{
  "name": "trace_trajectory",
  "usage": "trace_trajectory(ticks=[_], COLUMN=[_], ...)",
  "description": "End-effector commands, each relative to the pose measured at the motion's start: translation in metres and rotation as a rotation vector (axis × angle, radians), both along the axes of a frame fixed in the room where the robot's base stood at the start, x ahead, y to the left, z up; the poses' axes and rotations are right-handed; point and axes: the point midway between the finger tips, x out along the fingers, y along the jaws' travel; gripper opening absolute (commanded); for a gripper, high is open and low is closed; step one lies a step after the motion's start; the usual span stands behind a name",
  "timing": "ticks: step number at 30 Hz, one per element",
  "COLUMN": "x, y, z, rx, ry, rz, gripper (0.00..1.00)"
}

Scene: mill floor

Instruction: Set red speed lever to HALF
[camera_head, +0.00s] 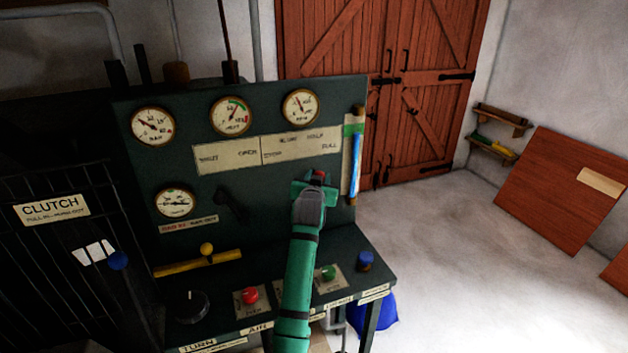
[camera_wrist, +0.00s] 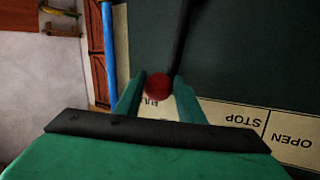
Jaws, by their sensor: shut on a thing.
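The red speed lever ends in a round red knob (camera_wrist: 158,83), with a dark rod (camera_wrist: 182,35) running up from it in the wrist view. My gripper (camera_wrist: 160,86) is shut on this knob, with one green finger on each side. In the head view my gripper (camera_head: 318,182) reaches the panel's right part, and only a bit of the red knob (camera_head: 319,174) shows. The pale label plate (camera_head: 300,147) above has STOP, SLOW, HALF and FULL on its right part. In the wrist view the knob is beside the upside-down word FULL; the head view hides most of the lever.
Several gauges (camera_head: 233,116) top the dark panel. A blue sight tube (camera_head: 355,165) is close to my gripper's right. Below are a red button (camera_head: 250,296), a green button (camera_head: 328,272), a blue knob (camera_head: 365,260) and a yellow-knobbed lever (camera_head: 207,249). Open floor (camera_head: 440,250) lies right.

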Motion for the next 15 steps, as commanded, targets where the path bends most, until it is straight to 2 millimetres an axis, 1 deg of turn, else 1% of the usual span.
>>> trace_trajectory(ticks=[3,11,12,14,15], x=[0.0032,0.0034,0.0034,0.0034,0.0033], y=[-0.0031,-0.0026,-0.0024,-0.0023,-0.0026], z=[0.0001,-0.0002,0.0000,-0.0001,-0.0003], rx=[0.044,0.049,0.049,0.049,0.049], ry=[0.018,0.019,0.019,0.019,0.019], rz=[0.004,0.006,0.006,0.006,0.006], gripper=[0.00,0.00,0.37,0.50,0.50])
